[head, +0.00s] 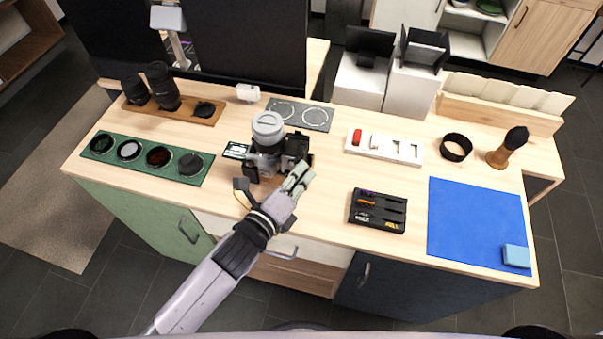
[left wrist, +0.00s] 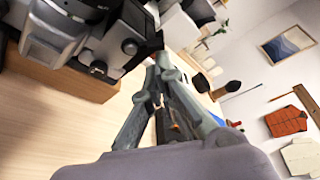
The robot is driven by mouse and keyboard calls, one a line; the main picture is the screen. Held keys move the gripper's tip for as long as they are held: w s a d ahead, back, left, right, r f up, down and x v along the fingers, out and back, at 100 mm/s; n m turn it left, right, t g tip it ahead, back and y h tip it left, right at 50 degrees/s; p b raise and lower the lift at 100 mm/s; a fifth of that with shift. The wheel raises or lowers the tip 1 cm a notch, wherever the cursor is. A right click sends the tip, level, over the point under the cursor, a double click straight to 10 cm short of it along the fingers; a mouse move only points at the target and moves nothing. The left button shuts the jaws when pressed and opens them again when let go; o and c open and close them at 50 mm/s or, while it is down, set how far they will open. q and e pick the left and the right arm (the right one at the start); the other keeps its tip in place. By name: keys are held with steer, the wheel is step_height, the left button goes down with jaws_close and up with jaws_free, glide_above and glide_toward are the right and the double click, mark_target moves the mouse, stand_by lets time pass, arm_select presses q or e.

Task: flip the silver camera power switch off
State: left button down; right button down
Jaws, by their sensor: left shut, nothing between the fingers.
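The silver and black camera (head: 268,132) stands on a brown wooden base near the middle of the counter, with a small screen (head: 236,150) out on its left side. In the left wrist view the camera (left wrist: 75,35) fills the upper left, with its silver barrel and black body close to the fingers. My left gripper (head: 303,170) is at the right front of the camera, fingertips together and empty. In the left wrist view its fingertips (left wrist: 166,58) are just right of the black body; I cannot tell if they touch it. I cannot make out the power switch. My right gripper is not in view.
A green tray of round filters (head: 143,177) and a wooden lens tray (head: 203,119) are left. A black tool tray (head: 378,211), a white tray (head: 418,155) and a blue mat (head: 475,220) are right. Bare counter lies in front of the white tray.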

arm_select(q)
steer(key=shift+r+n+h, duration=0.2)
steer(key=shift+n+h, duration=0.1)
steer(key=shift+n, duration=0.3)
steer(key=shift+w+a+r+n+t+h, duration=0.1)
steer(key=shift+a+r+n+t+h, duration=0.15)
steer(key=shift+n, duration=0.55)
steer(key=shift+a+r+n+t+h, duration=0.1)
steer(key=shift+r+n+t+h, duration=0.2)
steer(key=shift+n, duration=0.5)
